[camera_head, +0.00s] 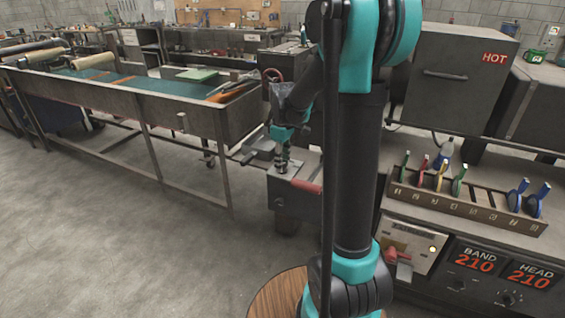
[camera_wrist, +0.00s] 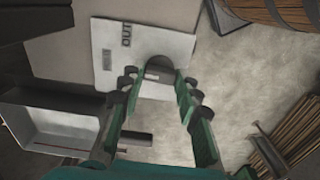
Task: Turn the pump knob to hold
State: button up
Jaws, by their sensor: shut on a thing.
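The pump (camera_head: 300,205) is a grey box with a red handle (camera_head: 306,186), left of my arm in the head view. In the wrist view its pale plate (camera_wrist: 103,42) carries the word OUT and a second label too blurred to read. The dark rounded pump knob (camera_wrist: 160,64) stands at the plate's edge, between my fingertips. My gripper (camera_wrist: 157,80) is shut on the knob, with one finger on each side. In the head view my gripper (camera_head: 282,165) is small, points down onto the pump's top and hides the knob. The knob's exact pointing direction cannot be told.
A long metal trough table (camera_head: 170,115) stands behind at the left. To the right are a dark HOT cabinet (camera_head: 450,75), a rack (camera_head: 455,208) of coloured tools and a control panel (camera_head: 490,277). A round wooden top (camera_head: 272,298) is at the front. Open floor lies left.

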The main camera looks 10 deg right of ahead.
jog(key=shift+n, duration=0.3)
jog(key=o, duration=1.1)
jog(key=shift+r, duration=3.8)
